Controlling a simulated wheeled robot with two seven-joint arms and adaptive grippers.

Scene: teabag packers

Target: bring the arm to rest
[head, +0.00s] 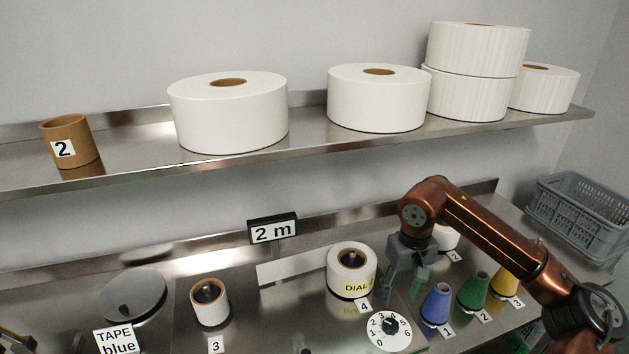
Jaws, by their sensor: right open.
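My right arm comes in from the lower right, bent at a copper-coloured elbow. My right gripper (404,288) points down over the steel bench, open, with nothing seen between its fingers. It hangs between the white roll marked DIAL (352,268) on its left and the blue cone (437,303) on its right. A numbered dial (389,331) lies just below it in the picture. Whether the fingertips touch anything cannot be told. My left gripper is not seen.
Green (474,291) and yellow (505,281) cones stand right of the blue one. A small roll (210,302) and a grey disc (135,294) are at left. Big white rolls (228,115) fill the upper shelf (240,160). A grey crate (578,215) stands at far right.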

